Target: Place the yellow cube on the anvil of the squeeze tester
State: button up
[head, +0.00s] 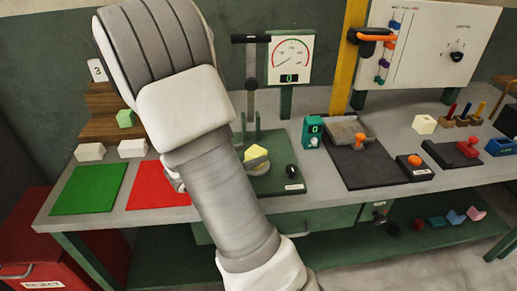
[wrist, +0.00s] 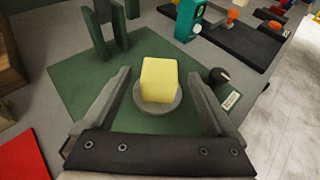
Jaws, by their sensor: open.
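The yellow cube (wrist: 159,79) sits on the round grey anvil (wrist: 158,107) of the squeeze tester in the wrist view. The tester has a green base (wrist: 75,85), an upright frame and a dial gauge (head: 290,58). My gripper (wrist: 163,78) is open, with one finger on each side of the cube and a gap on both sides. My arm hides most of the gripper in the head view.
A black knob (wrist: 219,75) stands on the base right of the cube. A teal device (head: 312,132) and a black plate with a grey pan (head: 350,131) stand to the right. Green (head: 90,188) and red (head: 157,184) mats lie left.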

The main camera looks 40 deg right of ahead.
jog(key=v, duration=0.5)
jog(key=s+a+r+m+g+y, duration=0.1)
jog(key=s+a+r+m+y, duration=0.15)
jog(key=s+m, duration=0.3)
jog(key=s+a+r+m+g+y, duration=0.1)
jog(key=s+a+r+m+y, duration=0.15)
jog(key=s+m, duration=0.3)
jog(key=s+a+r+m+t+y, duration=0.2)
jog(key=a+r+m+y, duration=0.2)
jog(key=a, duration=0.2)
jog(key=s+a+r+m+t+y, duration=0.2)
jog(key=s+a+r+m+y, duration=0.1)
jog(key=a, duration=0.4)
jog(key=shift+s+a+r+m+y, duration=0.3)
jog(key=shift+r+m+y, duration=0.25)
jog(key=shift+m, duration=0.75)
notch_tip(320, 180, up, 6)
jog(key=p, duration=0.6)
jog(key=shift+p, duration=0.3)
